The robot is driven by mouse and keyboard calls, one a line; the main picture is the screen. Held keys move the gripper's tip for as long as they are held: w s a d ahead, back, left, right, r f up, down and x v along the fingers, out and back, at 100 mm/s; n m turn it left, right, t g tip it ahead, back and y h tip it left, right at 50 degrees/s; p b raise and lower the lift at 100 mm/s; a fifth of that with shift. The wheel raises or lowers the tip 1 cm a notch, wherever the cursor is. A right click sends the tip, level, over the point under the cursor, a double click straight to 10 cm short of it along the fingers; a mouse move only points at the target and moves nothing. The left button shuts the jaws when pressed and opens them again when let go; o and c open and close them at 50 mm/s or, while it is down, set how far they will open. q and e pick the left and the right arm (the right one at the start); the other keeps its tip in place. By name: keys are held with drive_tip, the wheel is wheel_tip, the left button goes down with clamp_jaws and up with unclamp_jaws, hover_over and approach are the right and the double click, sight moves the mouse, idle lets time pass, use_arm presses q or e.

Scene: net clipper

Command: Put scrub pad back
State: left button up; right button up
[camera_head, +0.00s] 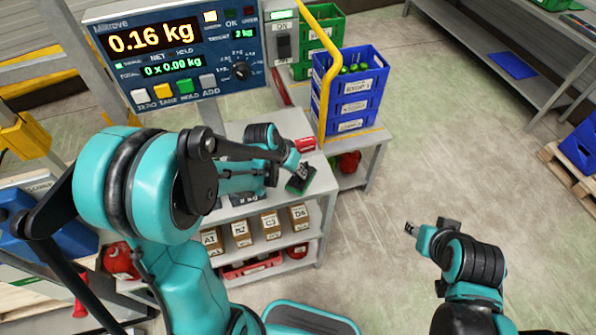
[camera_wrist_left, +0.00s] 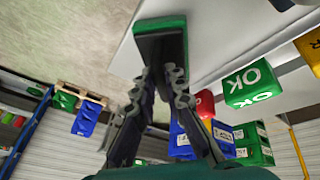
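The scrub pad (camera_head: 299,184) is a small dark block with green edges, over the grey top of the shelf unit near its right front corner. In the left wrist view the scrub pad (camera_wrist_left: 161,42) lies straight in line with the fingers. My left gripper (camera_head: 302,170) is at the pad; in the left wrist view its fingertips (camera_wrist_left: 160,74) are close together and appear shut on the pad's near end. Whether the pad touches the surface is unclear. My right gripper (camera_head: 411,229) is over the open floor, away from the pad; its fingers are too small to read.
The scale display (camera_head: 170,55) reads 0.16 kg. Blue crates (camera_head: 347,105) stand behind the unit beside a yellow rail (camera_head: 328,70). A red box (camera_head: 305,145) lies on the top. Labelled boxes (camera_head: 270,226) fill the shelf below.

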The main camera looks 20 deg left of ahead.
use_arm(q)
drive_tip(key=o, duration=0.3)
drive_tip(key=shift+o, duration=0.2)
drive_tip(key=shift+r, duration=0.1)
drive_tip(key=shift+s+r+p, duration=0.1)
drive_tip(key=shift+r+p, duration=0.3)
drive_tip(key=p+v, duration=0.4)
drive_tip(key=v, duration=0.7)
drive_tip(key=s+r+n+t+y, duration=0.1)
drive_tip(key=s+r+t+y, duration=0.2)
drive_tip(key=s, duration=0.9)
wheel_tip(320, 180, up, 3)
drive_tip(key=shift+d+f+n, duration=0.25)
drive_tip(key=shift+d+n, duration=0.15)
drive_tip(key=shift+d, duration=0.1)
drive_tip(key=shift+w, duration=0.1)
